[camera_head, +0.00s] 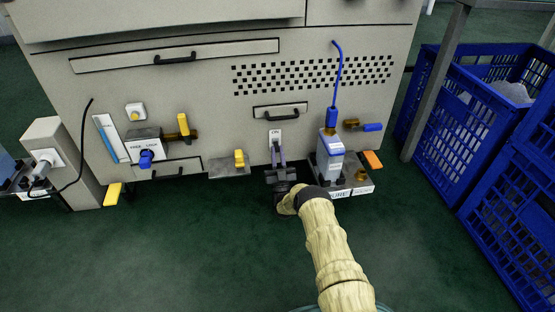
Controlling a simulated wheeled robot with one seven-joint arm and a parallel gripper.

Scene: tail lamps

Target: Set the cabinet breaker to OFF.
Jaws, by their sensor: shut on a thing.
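The breaker (275,134) is a small white plate on the front of the beige cabinet, low and right of centre, with "ON" lettering visible near its top. My gripper (278,162) is right in front of it, with its fingers reaching up to the lower part of the plate. The fingers are shut on the breaker's lever, which they mostly hide. The lever's exact angle and the lower part of the plate cannot be made out.
A blue-and-white device (331,158) with a blue cable stands close right of my gripper. A grey ledge with a yellow knob (239,158) is to the left. A black drawer handle (281,115) sits above. Blue crates (480,110) stand at the right. Green floor (180,250) is clear.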

